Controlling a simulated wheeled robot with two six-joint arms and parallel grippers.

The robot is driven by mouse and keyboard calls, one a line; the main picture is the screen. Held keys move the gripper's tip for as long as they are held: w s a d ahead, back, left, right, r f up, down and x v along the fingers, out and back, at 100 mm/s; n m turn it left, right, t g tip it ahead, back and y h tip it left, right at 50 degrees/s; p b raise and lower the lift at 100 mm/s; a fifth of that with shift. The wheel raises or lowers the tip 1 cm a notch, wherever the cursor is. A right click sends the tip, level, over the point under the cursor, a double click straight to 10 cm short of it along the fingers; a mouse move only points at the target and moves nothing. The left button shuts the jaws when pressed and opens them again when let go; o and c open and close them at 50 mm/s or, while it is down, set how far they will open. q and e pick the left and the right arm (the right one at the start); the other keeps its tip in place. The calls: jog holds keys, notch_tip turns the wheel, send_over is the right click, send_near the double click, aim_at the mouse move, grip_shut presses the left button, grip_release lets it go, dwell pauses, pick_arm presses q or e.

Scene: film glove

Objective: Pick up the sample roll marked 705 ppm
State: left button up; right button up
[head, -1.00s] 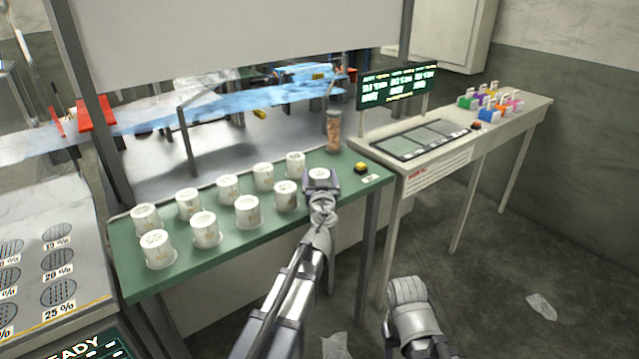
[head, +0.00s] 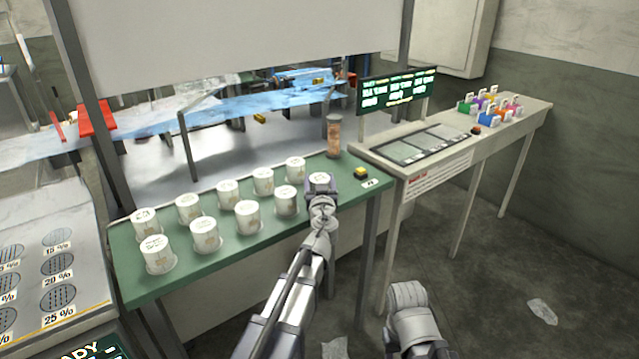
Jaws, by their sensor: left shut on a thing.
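Several white sample rolls stand upright in two rows on the green bench (head: 150,287). One of them is the front roll (head: 247,217); their printed marks are too small to read. My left gripper (head: 320,186) is shut on the white roll (head: 320,179) at the right end of the front row. Only the top of that roll shows above the jaws, and its mark cannot be read. I cannot tell whether it is clear of the bench. My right gripper (head: 408,293) is low in front of the bench, and its fingers cannot be made out.
A brown jar (head: 334,138) stands at the bench's back right, near a yellow button (head: 361,172). A pale table (head: 520,112) at the right holds flat panels and coloured blocks (head: 489,118). A perforated panel (head: 60,200) stands at the left.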

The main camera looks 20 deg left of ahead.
aim_at(319, 177)
pick_arm(q)
notch_tip(319, 177, up, 10)
jog(key=p, duration=0.9)
jog(key=shift+p, duration=0.3)
